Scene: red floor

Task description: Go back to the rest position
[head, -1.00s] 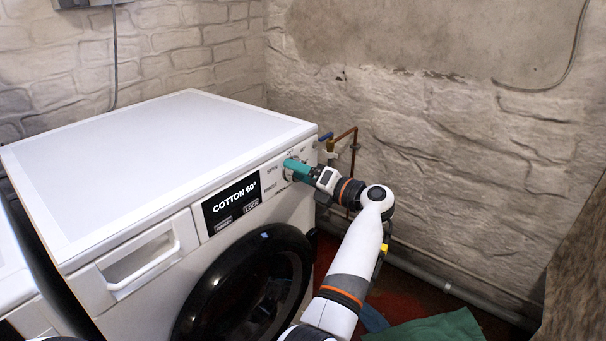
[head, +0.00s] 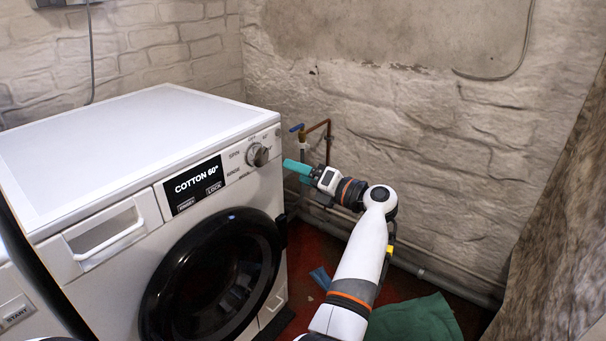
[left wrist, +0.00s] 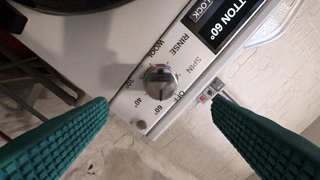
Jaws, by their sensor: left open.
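The white washing machine (head: 130,140) stands at the left in the head view, its display (head: 194,184) reading COTTON 60°. Its round silver knob (head: 257,155) is bare and also shows in the left wrist view (left wrist: 159,84). My left gripper (head: 288,165), with teal fingers, is just right of the knob in the head view, apart from it. In the left wrist view the left gripper (left wrist: 160,102) is open and empty, with the knob framed between its fingers. My right gripper is not in view.
Pipes with a blue valve (head: 297,128) run along the stone wall (head: 410,130) behind my left arm. A green cloth (head: 415,318) and a small blue piece (head: 320,278) lie on the red floor. A rough brown surface (head: 560,220) rises at the right.

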